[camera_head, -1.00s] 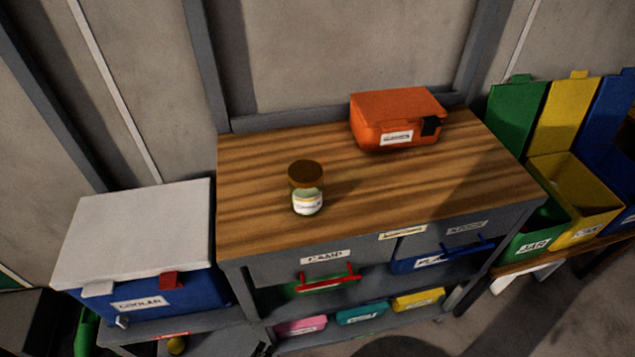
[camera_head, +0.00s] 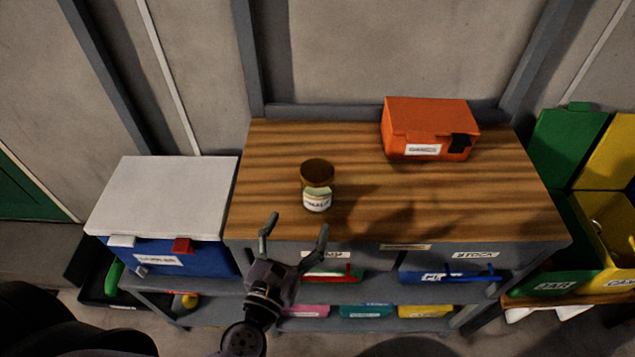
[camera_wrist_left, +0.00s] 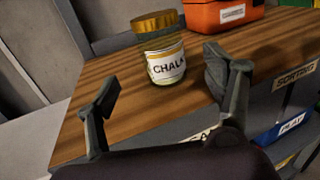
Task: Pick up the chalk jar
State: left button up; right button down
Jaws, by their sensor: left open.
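The chalk jar (camera_head: 317,187) stands upright on the wooden bench top, near its front left part. It is a glass jar with a brown-gold lid and a white label. In the left wrist view the jar (camera_wrist_left: 163,62) shows its label, partly readable as "CHALK", beyond and between my fingers. My left gripper (camera_head: 296,232) is open and empty, in front of the bench's front edge and short of the jar, not touching it. The left gripper's fingers (camera_wrist_left: 160,95) are spread wide in the left wrist view. My right gripper is not in view.
An orange case (camera_head: 430,130) sits at the back right of the bench top (camera_head: 480,200). A blue cooler with a white lid (camera_head: 165,195) stands left of the bench. Drawers with red and blue handles are below the front edge. Green and yellow bins (camera_head: 608,225) stand at right.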

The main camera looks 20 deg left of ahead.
aim_at(313, 196)
pick_arm(q)
jog(key=w+p, duration=0.1)
jog(key=w, duration=0.2)
jog(key=w+p, duration=0.1)
jog(key=w, duration=0.3)
jog(key=shift+d, duration=0.2)
jog(key=w+p, duration=0.1)
jog(key=w, duration=0.3)
jog(key=shift+w+r+p, duration=0.1)
jog(key=shift+w+p, duration=0.3)
jog(key=shift+w, duration=0.3)
jog(key=shift+s, duration=0.1)
jog(key=shift+c, duration=0.2)
jog(key=shift+c, duration=0.7)
jog(key=c, duration=1.2)
